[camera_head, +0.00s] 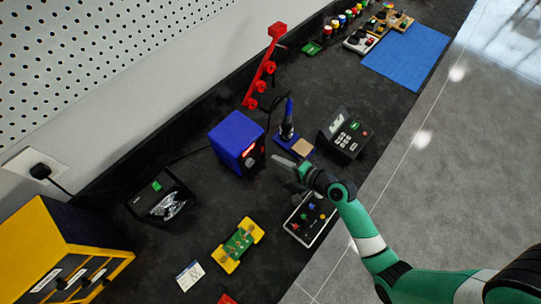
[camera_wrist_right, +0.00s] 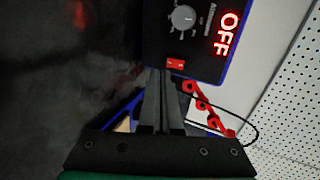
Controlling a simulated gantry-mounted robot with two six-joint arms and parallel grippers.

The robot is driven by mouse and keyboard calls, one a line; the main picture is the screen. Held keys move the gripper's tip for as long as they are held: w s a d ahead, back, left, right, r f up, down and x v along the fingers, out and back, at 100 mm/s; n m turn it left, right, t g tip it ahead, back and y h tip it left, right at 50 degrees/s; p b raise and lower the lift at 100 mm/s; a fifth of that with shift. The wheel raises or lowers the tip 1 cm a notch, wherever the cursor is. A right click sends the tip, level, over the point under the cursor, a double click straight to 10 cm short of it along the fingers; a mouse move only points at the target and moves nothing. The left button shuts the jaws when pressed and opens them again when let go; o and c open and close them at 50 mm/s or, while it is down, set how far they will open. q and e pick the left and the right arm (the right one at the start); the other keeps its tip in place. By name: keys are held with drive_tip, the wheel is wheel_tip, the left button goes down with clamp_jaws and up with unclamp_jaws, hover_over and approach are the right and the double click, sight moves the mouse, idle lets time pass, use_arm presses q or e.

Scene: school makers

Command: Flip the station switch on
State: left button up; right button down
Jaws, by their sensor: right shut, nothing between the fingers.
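The blue station (camera_head: 228,136) stands on the black bench in the head view, its lit red display facing my right arm. In the right wrist view the station's dark front panel (camera_wrist_right: 155,40) shows a grey knob (camera_wrist_right: 183,18), a lit red display reading OFF (camera_wrist_right: 228,34) and a small red switch (camera_wrist_right: 176,63) at the panel's edge. My right gripper (camera_head: 276,159) is shut and empty, its fingers pointing at the station's front. In the right wrist view its fingertips (camera_wrist_right: 161,73) are close beside the switch; I cannot tell whether they touch. My left gripper is not in view.
A soldering iron (camera_head: 287,125) stands in its holder (camera_head: 298,148) behind my right gripper. A keypad device (camera_head: 344,136) and a button panel (camera_head: 310,220) are nearby. A yellow-clamped circuit board (camera_head: 238,244) lies nearer. A red rack (camera_head: 262,75) stands behind.

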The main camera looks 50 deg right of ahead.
sight(263, 148)
drive_tip(key=w, duration=0.4)
drive_tip(key=shift+a+f, duration=0.1)
drive_tip(key=shift+f, duration=0.1)
drive_tip(key=shift+f+b, duration=0.1)
drive_tip(key=shift+b, duration=0.25)
drive_tip(key=f+t+b, duration=0.1)
drive_tip(key=b, duration=0.2)
drive_tip(key=shift+f, duration=0.1)
drive_tip(key=shift+r+p, duration=0.6)
drive_tip(key=shift+r, duration=0.1)
drive_tip(key=shift+w+r+p, duration=0.25)
drive_tip(key=shift+r+p, duration=0.25)
drive_tip(key=shift+r, duration=0.15)
drive_tip(key=shift+s+r, duration=0.1)
